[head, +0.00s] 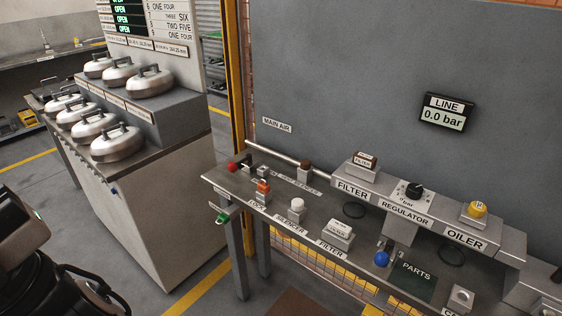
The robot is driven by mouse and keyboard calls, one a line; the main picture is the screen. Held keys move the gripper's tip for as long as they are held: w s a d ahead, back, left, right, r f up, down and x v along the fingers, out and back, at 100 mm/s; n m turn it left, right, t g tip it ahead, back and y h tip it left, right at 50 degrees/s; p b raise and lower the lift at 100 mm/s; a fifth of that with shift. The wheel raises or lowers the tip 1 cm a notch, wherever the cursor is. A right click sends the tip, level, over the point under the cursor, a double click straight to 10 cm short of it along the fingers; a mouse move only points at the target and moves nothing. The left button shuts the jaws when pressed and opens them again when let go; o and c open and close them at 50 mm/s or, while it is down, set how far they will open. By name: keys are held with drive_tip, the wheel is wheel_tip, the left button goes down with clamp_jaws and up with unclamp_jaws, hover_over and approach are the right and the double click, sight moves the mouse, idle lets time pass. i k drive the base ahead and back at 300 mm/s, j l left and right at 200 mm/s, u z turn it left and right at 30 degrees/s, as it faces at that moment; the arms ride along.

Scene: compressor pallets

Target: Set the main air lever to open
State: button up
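A "MAIN AIR" label (277,125) is on the grey wall panel. Below it, at the left end of the bench, a small red knob (232,167) sits by a dark fitting near a metal pipe (285,157); it looks like the main air lever's end. The lever is too small to read its set position. The line display (447,112) reads 0.0 bar. Part of my arm shows at the lower left edge, well apart from the bench. My gripper's fingertips are not in view.
The bench (230,180) holds a lock, silencer, filter (339,234) and a blue ball-ended part (381,259). A raised shelf carries a filter, regulator (407,193) and oiler (475,210). A cabinet with several metal lidded pots (118,143) stands left. Floor between is clear.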

sight(233, 166)
drive_tip(key=u, duration=0.35)
drive_tip(key=i+j+u, duration=0.1)
drive_tip(key=i, duration=0.5)
drive_tip(key=i+j+u, duration=0.15)
drive_tip(key=i+j, duration=0.15)
drive_tip(key=i, duration=0.25)
